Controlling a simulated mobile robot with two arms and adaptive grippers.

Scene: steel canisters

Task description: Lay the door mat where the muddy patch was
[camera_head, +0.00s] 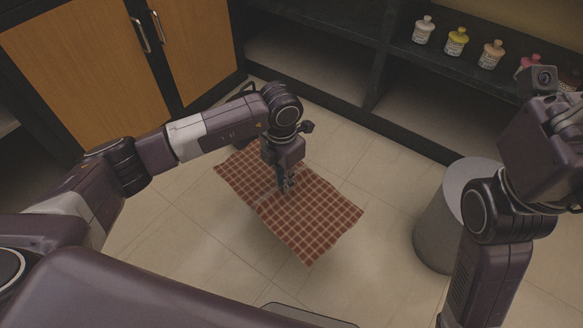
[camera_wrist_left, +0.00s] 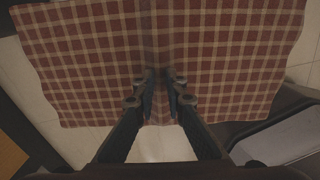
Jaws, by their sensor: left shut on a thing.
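The door mat (camera_head: 318,222) is a red-brown checked cloth with pale lines. My left gripper (camera_head: 287,187) is shut on it near its middle. In the left wrist view the mat (camera_wrist_left: 70,60) spreads to both sides of the fingers (camera_wrist_left: 160,95), with a crease running between them. The mat seems to be held a little above the tiled floor, with a soft shadow below it. No muddy patch shows; floor under the mat is hidden. My right arm is at the right of the head view, and its fingertips are not visible.
A grey steel canister (camera_head: 433,235) stands on the floor at the right, partly behind my right arm. Dark shelving (camera_head: 345,90) with several bottles (camera_head: 456,42) runs along the back right. Wooden cupboard doors (camera_head: 85,70) are at the back left. Tiled floor (camera_head: 365,285) near the front is clear.

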